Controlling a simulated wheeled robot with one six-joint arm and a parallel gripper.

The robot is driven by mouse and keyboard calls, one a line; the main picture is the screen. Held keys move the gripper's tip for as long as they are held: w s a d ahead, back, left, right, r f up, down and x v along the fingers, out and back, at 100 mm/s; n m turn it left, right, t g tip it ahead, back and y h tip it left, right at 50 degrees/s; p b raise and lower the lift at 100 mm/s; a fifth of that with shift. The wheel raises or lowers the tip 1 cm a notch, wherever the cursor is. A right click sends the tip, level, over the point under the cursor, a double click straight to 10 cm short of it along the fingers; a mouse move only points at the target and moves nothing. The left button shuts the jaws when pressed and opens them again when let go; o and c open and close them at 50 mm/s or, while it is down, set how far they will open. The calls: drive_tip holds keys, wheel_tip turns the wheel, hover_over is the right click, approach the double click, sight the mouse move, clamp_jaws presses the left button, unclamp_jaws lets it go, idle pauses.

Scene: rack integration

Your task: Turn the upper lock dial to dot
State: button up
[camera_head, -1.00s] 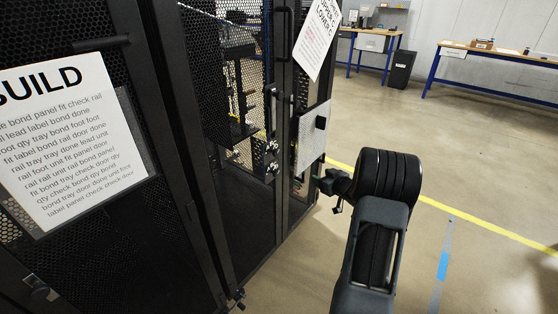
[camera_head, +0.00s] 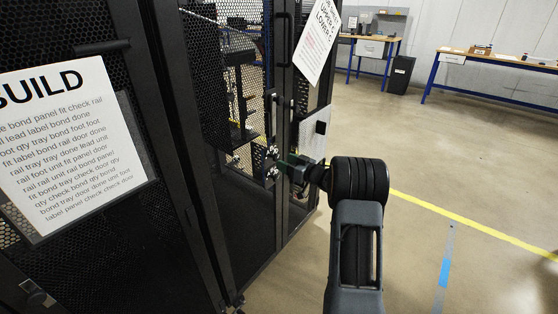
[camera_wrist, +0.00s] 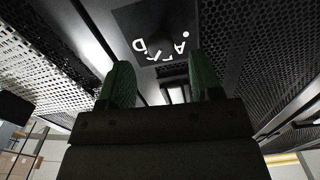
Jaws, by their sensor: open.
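Two lock dials sit one above the other on the black cabinet door edge in the head view: the upper dial (camera_head: 271,152) and the lower dial (camera_head: 272,172). White marks show around both. My gripper (camera_head: 284,162) is close in front of them, coming from the right. In the wrist view a dark dial plate (camera_wrist: 160,22) carries white letters and a white dot near the top right. The green fingers of my gripper (camera_wrist: 162,75) stand apart below the plate, with a narrow lit gap between them. I cannot tell whether they touch a dial, or where its pointer is.
The mesh cabinet door (camera_head: 235,130) and a light panel (camera_head: 314,135) lie close around my gripper. A hanging paper sign (camera_head: 317,40) is above. A large BUILD sign (camera_head: 65,140) is at left. The floor (camera_head: 440,190) at right is clear.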

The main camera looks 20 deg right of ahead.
sight(275, 157)
drive_tip(key=shift+x, duration=2)
drive_tip(key=c, duration=0.9)
